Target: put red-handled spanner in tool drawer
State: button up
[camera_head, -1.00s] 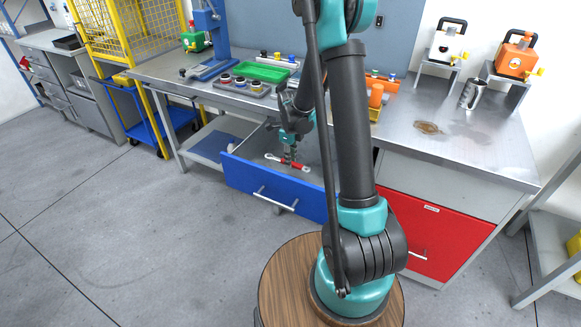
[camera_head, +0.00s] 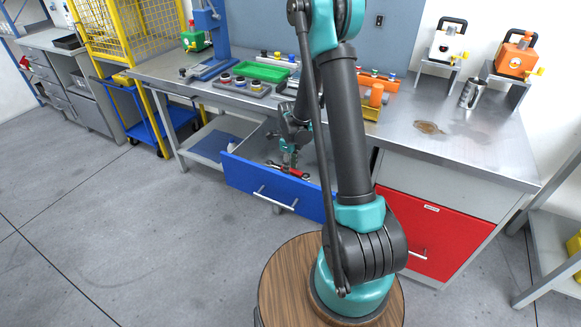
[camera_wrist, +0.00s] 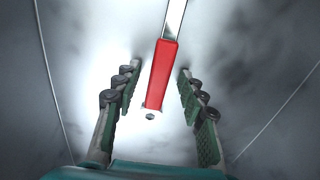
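The red-handled spanner lies in the open blue-fronted drawer (camera_head: 255,190). Its red handle (camera_wrist: 161,75) and part of its metal shank show in the wrist view between the two fingers, with clear gaps on both sides. In the head view a bit of the red handle (camera_head: 296,173) shows just below the gripper. My gripper (camera_wrist: 158,90) is open, inside or just over the drawer, with its fingers on either side of the handle and not touching it. The head view also shows my gripper (camera_head: 290,164). The spanner's far end is out of the wrist view.
A red drawer (camera_head: 425,235) to the right is shut. The steel bench (camera_head: 455,150) above holds a green tray (camera_head: 263,72), a blue press (camera_head: 208,40) and an orange and a white device. A white item (camera_head: 232,146) lies at the drawer's left corner.

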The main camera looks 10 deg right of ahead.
notch_tip(320, 180, up, 12)
jog(key=shift+r, duration=0.15)
dwell(0.7)
dwell(1.0)
